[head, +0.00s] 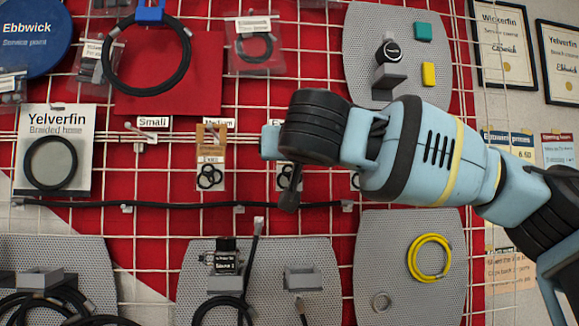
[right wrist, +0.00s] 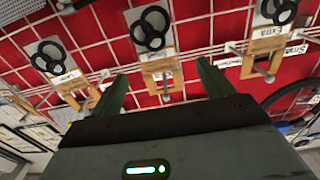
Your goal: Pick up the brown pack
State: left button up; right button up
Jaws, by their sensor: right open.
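Several small packs with brown-orange cards and black rings hang on the wire grid. One brown pack (head: 211,160) hangs under the "Medium" label in the head view, left of my right gripper (head: 290,192). A second pack (head: 284,177) is mostly hidden behind that gripper. In the right wrist view the gripper (right wrist: 160,82) is open and empty, its fingers on either side of a middle brown pack (right wrist: 161,74). I cannot tell whether they touch it. Another brown pack (right wrist: 262,58) hangs right of the fingers, and one more (right wrist: 78,88) hangs left. My left gripper is not in view.
A black hose (head: 180,204) runs across the grid below the packs. Grey pegboards (head: 330,262) with fittings and hoses sit lower down. A coiled black hose (head: 190,60) hangs upper left. White hooks and label holders stick out around the packs.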

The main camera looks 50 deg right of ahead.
jog(key=x, duration=0.2)
jog(key=p+x, duration=0.1)
jog(key=x, duration=0.1)
jog(key=p+x, duration=0.1)
jog(key=x, duration=0.1)
jog(key=shift+w+d+r, duration=0.15)
jog(key=shift+d+r, duration=0.1)
jog(key=shift+r, duration=0.1)
jog(key=shift+w+d+f, duration=0.1)
jog(key=shift+w+d, duration=0.1)
jog(key=shift+w, duration=0.1)
jog(key=c, duration=1.1)
jog(key=shift+o, duration=0.2)
